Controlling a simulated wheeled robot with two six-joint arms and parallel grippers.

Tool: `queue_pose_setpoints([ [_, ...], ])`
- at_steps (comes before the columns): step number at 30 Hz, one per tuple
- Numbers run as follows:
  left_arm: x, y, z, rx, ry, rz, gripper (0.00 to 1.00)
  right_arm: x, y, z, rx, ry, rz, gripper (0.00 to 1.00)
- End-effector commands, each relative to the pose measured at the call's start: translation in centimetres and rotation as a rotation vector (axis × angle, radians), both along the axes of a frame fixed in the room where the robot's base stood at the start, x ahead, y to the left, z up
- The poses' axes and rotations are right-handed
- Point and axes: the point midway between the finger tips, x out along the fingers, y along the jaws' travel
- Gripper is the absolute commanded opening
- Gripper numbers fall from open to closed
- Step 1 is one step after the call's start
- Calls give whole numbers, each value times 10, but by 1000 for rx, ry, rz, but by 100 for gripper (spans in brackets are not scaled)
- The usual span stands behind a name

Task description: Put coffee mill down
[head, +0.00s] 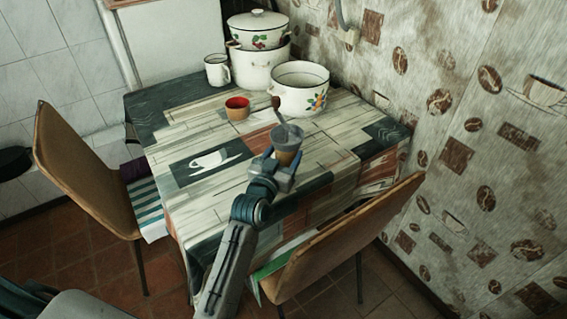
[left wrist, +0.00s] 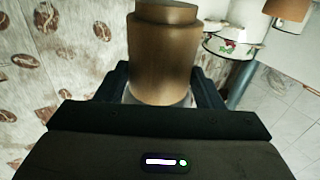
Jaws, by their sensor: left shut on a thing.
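The coffee mill (head: 286,145) has a grey upper part and a brown lower part, with a crank and dark knob rising at its left. My left gripper (head: 281,162) is shut around it over the right half of the table (head: 205,138). In the left wrist view, the mill's brown body (left wrist: 163,55) sits between the fingers (left wrist: 160,88). The gripper hides the mill's lower end in the head view, so I cannot tell whether it touches the table. My right gripper is not in view.
A white floral pot (head: 300,99) stands behind the mill. A red-brown cup (head: 237,110), a white mug (head: 217,72) and stacked pots (head: 262,68) stand farther back. Chairs are at the left (head: 85,165) and front right (head: 345,240). The tabletop's left and middle are clear.

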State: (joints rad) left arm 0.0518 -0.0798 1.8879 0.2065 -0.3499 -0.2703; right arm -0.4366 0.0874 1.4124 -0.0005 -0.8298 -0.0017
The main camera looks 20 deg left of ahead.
Motion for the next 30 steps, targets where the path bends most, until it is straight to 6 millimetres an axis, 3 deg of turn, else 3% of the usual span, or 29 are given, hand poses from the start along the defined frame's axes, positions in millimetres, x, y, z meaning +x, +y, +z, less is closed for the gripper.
queue_pose_setpoints([
  [10,1,0,-33,0,-2,2,23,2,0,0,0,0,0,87],
  [23,1,0,-36,1,-4,2,23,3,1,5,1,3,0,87],
  [24,1,0,-38,1,0,2,67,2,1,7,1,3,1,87],
  [27,1,0,-37,1,0,2,83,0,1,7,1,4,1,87],
  [30,1,0,-37,1,0,2,83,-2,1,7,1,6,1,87],
])
